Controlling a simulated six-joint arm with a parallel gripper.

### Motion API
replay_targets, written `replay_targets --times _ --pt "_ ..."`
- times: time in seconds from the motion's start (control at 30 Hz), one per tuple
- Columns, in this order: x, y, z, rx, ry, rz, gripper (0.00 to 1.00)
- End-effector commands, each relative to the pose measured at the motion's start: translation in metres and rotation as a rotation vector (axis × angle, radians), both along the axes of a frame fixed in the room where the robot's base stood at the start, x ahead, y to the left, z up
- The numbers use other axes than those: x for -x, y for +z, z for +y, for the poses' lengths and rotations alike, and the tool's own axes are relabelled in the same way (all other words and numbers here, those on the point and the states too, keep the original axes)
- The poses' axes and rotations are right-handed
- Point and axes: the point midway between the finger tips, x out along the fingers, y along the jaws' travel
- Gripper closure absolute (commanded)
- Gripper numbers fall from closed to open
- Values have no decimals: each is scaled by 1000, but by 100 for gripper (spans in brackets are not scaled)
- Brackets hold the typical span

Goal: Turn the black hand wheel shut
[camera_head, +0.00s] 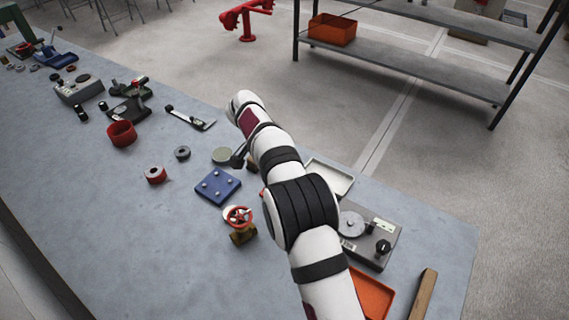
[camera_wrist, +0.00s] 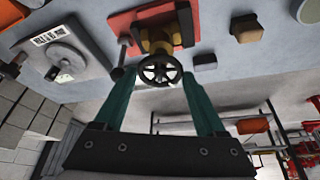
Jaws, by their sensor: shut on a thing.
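The black hand wheel (camera_wrist: 160,70) shows in the wrist view, on a brass valve body (camera_wrist: 166,30) mounted on a red plate (camera_wrist: 120,22). My gripper (camera_wrist: 159,76) has its two teal fingers on either side of the wheel, one at the left rim and one at the right, shut on it. In the head view I cannot make out this wheel or my fingertips; my arm covers that part of the bench. A different valve with a red wheel (camera_head: 238,215) stands on the bench left of my arm.
A grey instrument with a dial (camera_head: 352,225) stands right of my arm and also shows in the wrist view (camera_wrist: 62,58). A blue plate (camera_head: 218,187), a red and white roll (camera_head: 155,175) and a red cup (camera_head: 121,133) lie to the left. The near-left bench is clear.

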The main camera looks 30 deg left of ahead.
Motion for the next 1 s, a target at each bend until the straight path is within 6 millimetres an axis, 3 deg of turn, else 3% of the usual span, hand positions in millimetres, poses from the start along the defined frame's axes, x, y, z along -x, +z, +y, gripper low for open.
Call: replay_targets --times 0.4,1.0 --pt "-1 -1 2 -2 -193 1 83" --pt "-1 0 3 -1 -227 2 83"
